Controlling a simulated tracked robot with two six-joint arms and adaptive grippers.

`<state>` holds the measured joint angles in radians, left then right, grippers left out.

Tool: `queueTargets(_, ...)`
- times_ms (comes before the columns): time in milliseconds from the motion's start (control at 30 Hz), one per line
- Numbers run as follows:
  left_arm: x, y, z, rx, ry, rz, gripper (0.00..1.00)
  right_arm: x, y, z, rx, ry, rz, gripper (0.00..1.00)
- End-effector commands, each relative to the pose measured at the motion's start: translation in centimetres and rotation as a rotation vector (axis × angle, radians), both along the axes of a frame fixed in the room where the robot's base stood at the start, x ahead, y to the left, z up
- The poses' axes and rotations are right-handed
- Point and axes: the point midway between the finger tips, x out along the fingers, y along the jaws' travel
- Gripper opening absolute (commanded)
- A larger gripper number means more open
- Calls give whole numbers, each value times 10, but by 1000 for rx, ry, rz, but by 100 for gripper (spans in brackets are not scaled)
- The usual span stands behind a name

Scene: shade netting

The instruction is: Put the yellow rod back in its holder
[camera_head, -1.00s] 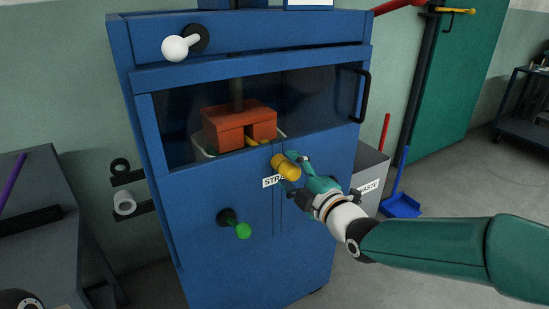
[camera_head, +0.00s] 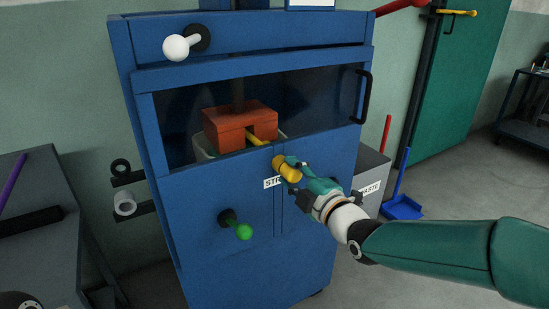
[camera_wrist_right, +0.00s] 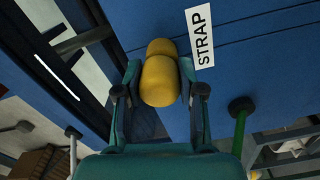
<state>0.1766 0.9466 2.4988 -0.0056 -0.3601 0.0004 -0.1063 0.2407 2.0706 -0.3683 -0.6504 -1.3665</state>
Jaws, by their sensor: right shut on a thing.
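The yellow rod's thick rounded end (camera_head: 286,169) sits at the front of the blue machine, by the STRAP label (camera_head: 273,183). My right gripper (camera_head: 291,172) is shut on it; in the right wrist view the rod's end (camera_wrist_right: 159,80) lies between the two fingers (camera_wrist_right: 160,92). A yellow strip (camera_head: 254,137) shows in the notch of the orange-red block (camera_head: 238,126) inside the machine. I cannot tell whether it belongs to the same rod. No holder can be made out clearly. My left gripper is not in view.
The blue machine (camera_head: 190,235) has a green-knobbed lever (camera_head: 243,231), a white knob (camera_head: 177,47) and a black handle (camera_head: 363,96). A grey WASTE bin (camera_head: 371,168) and blue dustpan (camera_head: 402,208) stand to the right. A grey bench (camera_head: 45,265) is at left.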

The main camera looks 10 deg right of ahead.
Motion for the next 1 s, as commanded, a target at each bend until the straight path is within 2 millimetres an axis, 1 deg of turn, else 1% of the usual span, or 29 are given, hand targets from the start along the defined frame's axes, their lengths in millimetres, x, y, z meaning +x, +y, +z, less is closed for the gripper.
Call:
queueTargets(33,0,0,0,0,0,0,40,0,-1,4,2,-10,-2,0)
queueTargets(1000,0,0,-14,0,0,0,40,-17,-7,6,4,-16,-2,0)
